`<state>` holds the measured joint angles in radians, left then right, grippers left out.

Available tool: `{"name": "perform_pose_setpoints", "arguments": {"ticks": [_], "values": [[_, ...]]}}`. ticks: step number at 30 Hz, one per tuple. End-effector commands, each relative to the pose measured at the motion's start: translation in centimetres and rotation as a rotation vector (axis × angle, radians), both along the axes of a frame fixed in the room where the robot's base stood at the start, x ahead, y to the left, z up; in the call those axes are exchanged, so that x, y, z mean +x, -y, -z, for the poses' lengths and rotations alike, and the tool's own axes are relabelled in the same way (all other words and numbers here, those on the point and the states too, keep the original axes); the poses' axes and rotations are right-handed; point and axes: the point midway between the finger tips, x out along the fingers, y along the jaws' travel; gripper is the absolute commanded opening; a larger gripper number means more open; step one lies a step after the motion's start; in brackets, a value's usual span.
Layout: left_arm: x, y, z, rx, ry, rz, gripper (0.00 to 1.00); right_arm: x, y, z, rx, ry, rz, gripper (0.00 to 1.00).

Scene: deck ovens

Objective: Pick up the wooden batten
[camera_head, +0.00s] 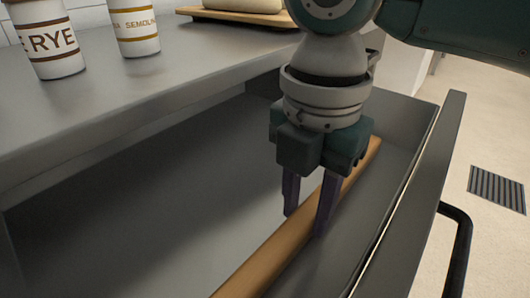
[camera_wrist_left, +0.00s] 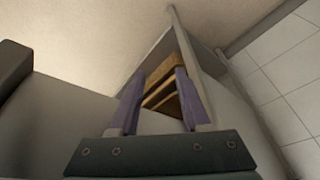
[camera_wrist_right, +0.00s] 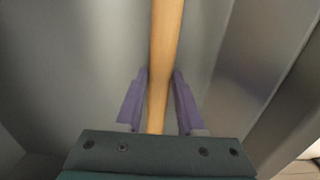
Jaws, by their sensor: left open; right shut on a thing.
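The wooden batten (camera_head: 270,257) is a long light-brown bar lying lengthwise in an open grey drawer (camera_head: 110,215). My right gripper (camera_head: 303,222) points down into the drawer with its purple fingers on either side of the batten, shut on it. In the right wrist view the batten (camera_wrist_right: 165,50) runs between the two fingertips (camera_wrist_right: 160,76). Whether the batten touches the drawer floor cannot be told. My left gripper (camera_wrist_left: 158,75) is open, with no object held between its fingers; it is out of the head view.
A floor grate (camera_head: 497,189) lies beyond.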

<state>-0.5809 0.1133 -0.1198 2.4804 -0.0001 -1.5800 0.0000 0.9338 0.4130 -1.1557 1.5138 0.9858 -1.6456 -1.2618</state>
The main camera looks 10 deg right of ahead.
Motion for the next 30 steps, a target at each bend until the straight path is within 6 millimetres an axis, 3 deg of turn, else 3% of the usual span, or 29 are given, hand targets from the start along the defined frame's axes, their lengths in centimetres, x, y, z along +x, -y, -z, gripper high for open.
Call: {"name": "perform_pose_setpoints", "arguments": {"ticks": [7,22,26,30], "values": [[0.0,0.0,0.0,0.002,0.000,0.002,0.47,0.0,0.0,0.0,0.000,0.000,0.000,0.00],[0.0,-0.3,-0.1,0.011,0.000,0.007,0.47,0.0,0.0,-0.2,0.001,0.001,0.000,0.00],[0.0,-0.3,-0.7,0.010,0.000,0.007,0.47,0.1,0.0,-1.6,0.002,0.004,0.000,0.00],[0.0,-0.3,-2.1,0.010,0.000,0.007,0.47,0.1,-0.1,-4.8,0.003,0.005,-0.001,0.00]]}}
